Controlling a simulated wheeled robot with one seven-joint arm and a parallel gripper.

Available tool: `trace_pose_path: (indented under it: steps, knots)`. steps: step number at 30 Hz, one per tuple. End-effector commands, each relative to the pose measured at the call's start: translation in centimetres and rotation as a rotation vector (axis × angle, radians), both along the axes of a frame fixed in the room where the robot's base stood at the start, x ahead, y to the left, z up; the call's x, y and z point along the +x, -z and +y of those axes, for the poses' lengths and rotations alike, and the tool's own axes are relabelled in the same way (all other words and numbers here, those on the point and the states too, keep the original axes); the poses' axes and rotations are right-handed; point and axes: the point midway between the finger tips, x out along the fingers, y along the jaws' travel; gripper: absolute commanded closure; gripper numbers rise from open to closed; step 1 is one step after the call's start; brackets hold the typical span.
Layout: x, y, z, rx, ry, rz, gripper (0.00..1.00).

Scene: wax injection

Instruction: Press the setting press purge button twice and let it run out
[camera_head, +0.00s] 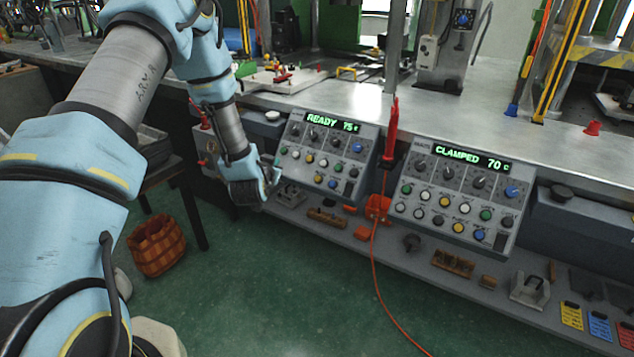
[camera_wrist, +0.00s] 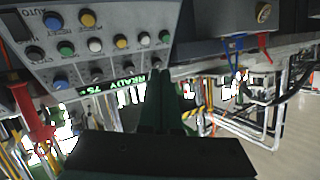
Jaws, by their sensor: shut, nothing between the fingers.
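The left control panel (camera_head: 317,157) shows "READY 75 c" in green, with knobs on top and rows of coloured buttons below. It also fills the top of the wrist view (camera_wrist: 100,60), upside down. The right control panel (camera_head: 456,195) shows "CLAMPED 70 c". The button labels are too small to read, so I cannot tell which one is purge. My gripper (camera_head: 274,172) is at the left edge of the left panel. In the wrist view my gripper (camera_wrist: 160,76) is shut and empty, its tips near a green button (camera_wrist: 164,37). I cannot tell if they touch anything.
A red tool (camera_head: 390,135) with a red cable hangs between the panels. A lower shelf (camera_head: 340,232) holds small blocks and fixtures. A woven basket (camera_head: 157,246) stands on the green floor at left. Free floor lies in front of the bench.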

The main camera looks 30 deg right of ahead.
Motion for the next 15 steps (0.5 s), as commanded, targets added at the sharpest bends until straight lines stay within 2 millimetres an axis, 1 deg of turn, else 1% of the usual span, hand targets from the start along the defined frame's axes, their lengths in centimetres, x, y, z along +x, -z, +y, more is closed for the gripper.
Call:
trace_pose_path:
  steps: [1,3,6,10,15]
  knots:
    - [-1.0,1.6,-1.7,-0.021,0.020,-0.052,1.00]
    - [-2.0,2.5,-3.4,-0.054,0.033,-0.127,1.00]
    - [-3.3,3.3,-4.7,-0.088,0.041,-0.209,1.00]
    - [-4.2,3.7,-5.5,-0.114,0.042,-0.268,1.00]
    - [-4.5,3.7,-5.6,-0.121,0.041,-0.285,1.00]
